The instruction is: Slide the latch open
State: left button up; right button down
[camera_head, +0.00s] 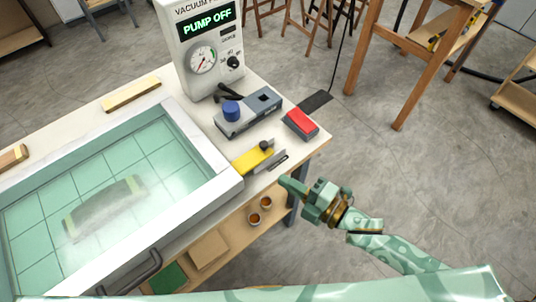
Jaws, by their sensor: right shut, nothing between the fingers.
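No part is plainly marked as the latch. A small yellow piece (250,160) with a black knob at its end lies near the table's front right corner, and a slim grey metal piece (277,163) with a dark slot sits beside it; I cannot tell whether either is the latch. My right gripper (284,181) is shut and empty, just off the table's front right edge. Its tips point left, a little in front of the grey piece and apart from it. My left gripper is not in view.
A white-framed press (205,194) with a curved piece inside fills the table's left. A vacuum pump (187,85) reading "PUMP OFF" stands behind. A grey-blue tool (248,112) and a red-topped block (300,122) lie near the right edge.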

jog(key=x, duration=0.7)
jog(key=shift+w+a+b, duration=0.1)
jog(key=shift+a+b, duration=0.1)
jog(key=shift+b, duration=0.15)
jog(key=w, duration=0.2)
jog(key=w+f, duration=0.1)
jog(key=shift+d+b, duration=0.35)
jog(key=shift+d, duration=0.05)
jog(key=shift+w+d, duration=0.25)
jog(key=shift+w, duration=0.25)
jog(key=w+d, duration=0.2)
jog(key=d, duration=0.1)
jog(key=shift+w+d, duration=0.25)
jog(key=shift+r, duration=0.1)
